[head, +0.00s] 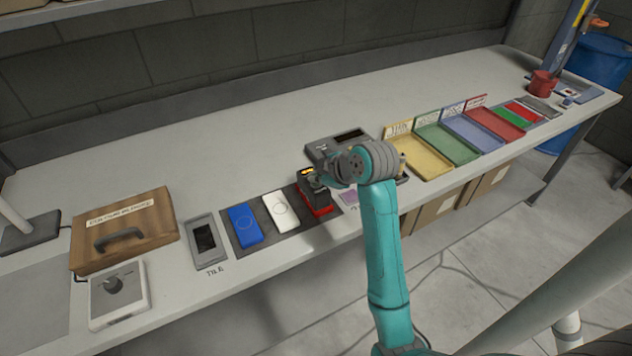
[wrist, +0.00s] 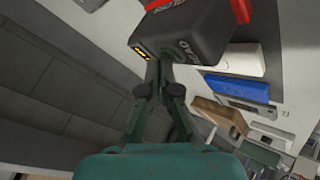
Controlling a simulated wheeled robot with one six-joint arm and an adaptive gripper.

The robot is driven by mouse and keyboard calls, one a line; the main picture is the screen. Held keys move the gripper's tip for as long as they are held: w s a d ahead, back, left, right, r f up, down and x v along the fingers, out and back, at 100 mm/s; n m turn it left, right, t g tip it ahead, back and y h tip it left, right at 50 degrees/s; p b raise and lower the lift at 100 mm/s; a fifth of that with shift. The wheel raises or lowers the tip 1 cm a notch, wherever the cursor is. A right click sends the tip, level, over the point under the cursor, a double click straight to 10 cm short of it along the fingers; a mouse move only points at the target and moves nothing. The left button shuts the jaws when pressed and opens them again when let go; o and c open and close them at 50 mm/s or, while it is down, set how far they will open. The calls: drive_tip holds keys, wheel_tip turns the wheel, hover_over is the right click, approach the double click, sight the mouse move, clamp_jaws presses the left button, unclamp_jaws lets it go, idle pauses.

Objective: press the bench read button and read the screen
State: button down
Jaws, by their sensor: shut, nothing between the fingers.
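A black device (head: 315,190) with a red base stands on the bench, right of a white pad. A small lit orange readout (head: 307,171) shows at its top; its characters are too small to read. In the head view my gripper (head: 328,181) partly hides the device. I cannot pick out a button.
A blue pad (head: 245,225), white pad (head: 280,211) and grey unit marked TILE (head: 203,240) lie left of the device. A wooden case (head: 124,230) stands farther left. A grey box (head: 335,147) is behind my gripper; coloured trays (head: 425,161) run right. The bench's back strip is clear.

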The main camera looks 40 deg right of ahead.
sight(317, 184)
drive_tip(key=shift+f, duration=0.15)
idle(0.3)
drive_tip(key=shift+r, duration=0.8)
drive_tip(key=shift+r, duration=2.5)
